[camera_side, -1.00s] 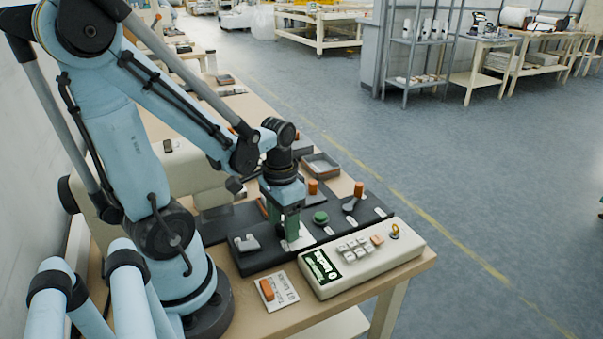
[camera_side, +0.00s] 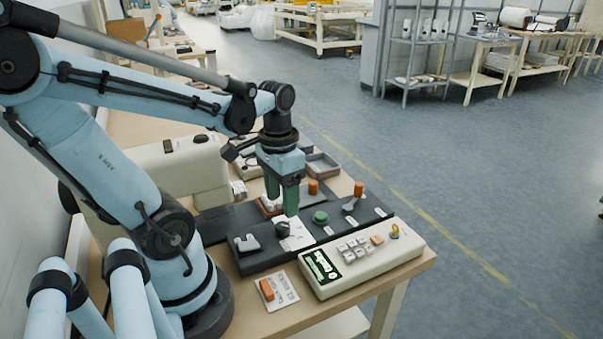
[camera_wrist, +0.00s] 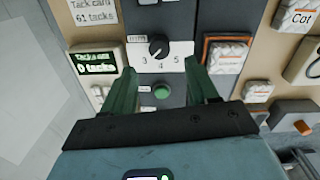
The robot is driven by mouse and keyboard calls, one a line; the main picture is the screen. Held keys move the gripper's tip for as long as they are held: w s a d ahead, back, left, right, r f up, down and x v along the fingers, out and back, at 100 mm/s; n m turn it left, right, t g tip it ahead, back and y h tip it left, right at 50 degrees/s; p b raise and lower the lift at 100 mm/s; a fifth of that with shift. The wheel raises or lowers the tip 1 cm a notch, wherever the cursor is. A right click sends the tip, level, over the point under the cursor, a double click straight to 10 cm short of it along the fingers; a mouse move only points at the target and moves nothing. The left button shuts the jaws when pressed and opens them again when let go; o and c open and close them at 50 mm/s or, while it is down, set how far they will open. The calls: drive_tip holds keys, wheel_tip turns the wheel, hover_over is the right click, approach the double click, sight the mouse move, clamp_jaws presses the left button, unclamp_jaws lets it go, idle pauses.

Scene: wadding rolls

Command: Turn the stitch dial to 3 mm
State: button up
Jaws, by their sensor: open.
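The stitch dial (camera_side: 283,229) is a black knob on a white plate (camera_side: 297,240), set in the dark panel.
A green button (camera_side: 320,216) sits right of the dial, with an orange-topped lever (camera_side: 353,198) beyond it. A cream control box (camera_side: 365,257) with a lit display stands in front. A card with an orange block (camera_side: 275,290) lies at the front. A grey tray (camera_side: 322,165) is behind.

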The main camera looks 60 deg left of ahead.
sight(285, 225)
drive_tip(key=shift+r, duration=2.85)
drive_tip(key=w+d+f+m+t, duration=0.1)
drive_tip(key=w+d+t, duration=0.6)
drive_tip(key=d, duration=0.1)
drive_tip(key=shift+w+d+f+m, duration=0.15)
drive_tip(key=shift+f+m, duration=0.15)
